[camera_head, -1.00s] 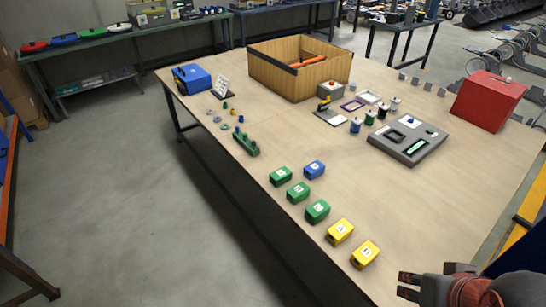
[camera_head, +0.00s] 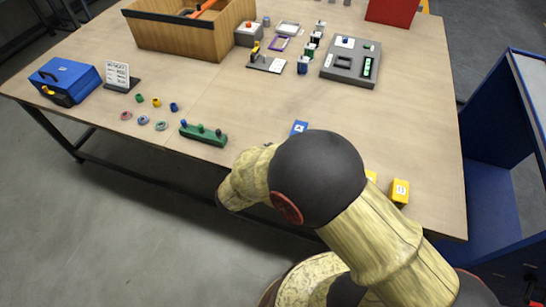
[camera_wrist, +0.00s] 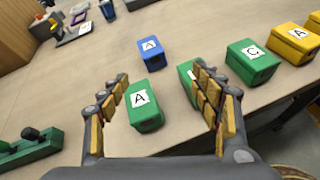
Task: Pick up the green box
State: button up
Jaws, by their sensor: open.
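A green box labelled A (camera_wrist: 146,112) stands on the table between my open fingers in the wrist view. My gripper (camera_wrist: 162,80) is open and empty, with one finger on each side of this box; I cannot tell how high it is. A second green box (camera_wrist: 186,72) is partly hidden behind the right finger. A third green box, labelled C (camera_wrist: 252,62), stands farther right. In the head view my arm hides the green boxes and my gripper's fingers.
A blue box (camera_wrist: 152,54) stands behind the green box A; it also shows in the head view (camera_head: 299,128). Yellow boxes (camera_wrist: 290,42) stand at the right. A green holder (camera_head: 204,134) lies left of my arm, near the table edge. A wooden crate (camera_head: 180,38) stands at the back.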

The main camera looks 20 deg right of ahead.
jog(key=a+f+n, duration=0.1)
jog(key=f, duration=0.1)
jog(key=a+f+n+t+y, duration=0.1)
jog(key=a+f+n, duration=0.1)
jog(key=w+a+f+n+t, duration=0.1)
jog(key=f, duration=0.1)
jog(key=shift+a+n, duration=0.3)
jog(key=shift+a, duration=0.05)
jog(key=shift+w+d+f+t+y, duration=0.1)
jog(key=shift+w+f+t+y, duration=0.1)
jog(key=shift+t+y, duration=0.1)
jog(key=shift+b+x, duration=0.45)
jog(key=shift+x, duration=0.4)
jog(key=shift+d+r+b+x, duration=0.15)
jog(key=shift+b+x, duration=0.2)
jog(key=shift+x, duration=0.55)
jog(key=shift+r+b+x, duration=0.15)
jog(key=shift+b+x, duration=0.15)
jog(key=shift+x, duration=0.65)
jog(key=shift+d+r+b+x, duration=0.15)
jog(key=shift+b+x, duration=0.2)
jog(key=shift+x, duration=0.55)
jog(key=shift+a, duration=0.1)
jog(key=shift+c, duration=1.1)
jog(key=c, duration=1.1)
jog(key=shift+c, duration=0.9)
